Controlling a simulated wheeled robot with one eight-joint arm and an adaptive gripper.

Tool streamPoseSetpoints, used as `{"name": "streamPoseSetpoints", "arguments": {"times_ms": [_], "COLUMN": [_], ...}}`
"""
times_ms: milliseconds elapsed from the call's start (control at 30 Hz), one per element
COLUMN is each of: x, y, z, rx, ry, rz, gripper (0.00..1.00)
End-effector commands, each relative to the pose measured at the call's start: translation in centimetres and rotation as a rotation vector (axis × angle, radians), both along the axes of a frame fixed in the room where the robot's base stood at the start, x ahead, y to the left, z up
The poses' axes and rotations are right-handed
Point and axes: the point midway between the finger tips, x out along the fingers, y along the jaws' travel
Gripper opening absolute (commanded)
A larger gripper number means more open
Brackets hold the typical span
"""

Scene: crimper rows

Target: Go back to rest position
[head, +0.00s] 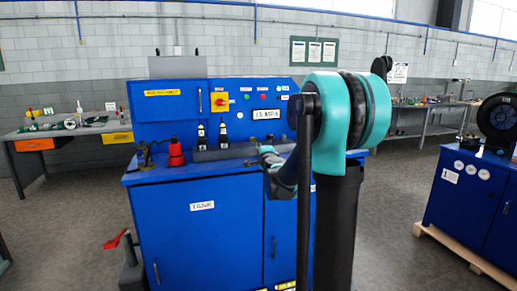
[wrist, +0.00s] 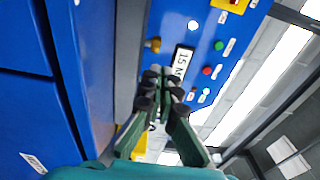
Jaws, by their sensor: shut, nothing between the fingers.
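My gripper (wrist: 162,82) shows in the wrist view with its dark fingertips together and nothing between them. Behind the fingertips is the blue control panel (wrist: 214,30) of the machine, with a white label. In the head view my teal and black arm covers the right part of the blue machine (head: 207,235). My gripper's fingertips cannot be made out there.
A workbench (head: 60,132) is at left, another blue cabinet (head: 470,195) at right. Grey floor lies between.

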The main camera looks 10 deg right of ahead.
Motion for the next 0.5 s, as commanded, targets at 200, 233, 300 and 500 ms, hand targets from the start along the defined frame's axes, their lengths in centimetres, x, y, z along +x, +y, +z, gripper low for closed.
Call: {"name": "streamPoseSetpoints", "arguments": {"times_ms": [200, 233, 300, 500], "x": [0.0, -0.1, -0.7, -6.5], "y": [0.0, 0.1, 0.7, 5.8], "z": [0.0, 0.0, 0.0, -2.1], "rx": [-0.002, -0.006, -0.036, -0.31], "ry": [0.0, 0.0, 0.001, 0.04], "rz": [0.001, 0.004, 0.026, 0.233], "gripper": [0.0, 0.0, 0.0, 0.0]}}
